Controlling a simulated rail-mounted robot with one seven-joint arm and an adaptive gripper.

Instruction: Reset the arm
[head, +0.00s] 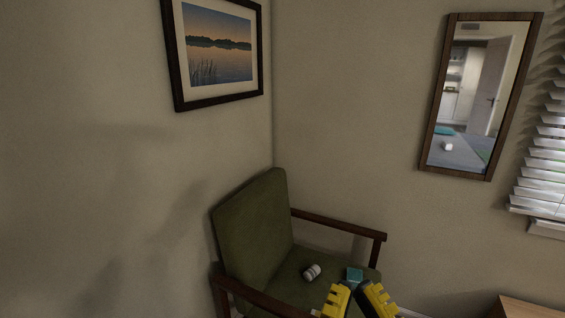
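My gripper (355,288) shows at the bottom of the head view, right of centre. Its two yellow fingers stand apart with a gap between their tips, so it looks open. A small teal block (354,274) appears just beyond the fingertips, over the chair seat. I cannot tell whether the fingertips touch it. The rest of my arm is below the frame.
A green armchair (250,222) with dark wooden arms stands in the corner. A small white and grey cylinder (311,272) lies on its seat. A framed picture (218,48), a mirror (472,100) and a window blind (545,160) are on the walls. A wooden surface (530,308) is lower right.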

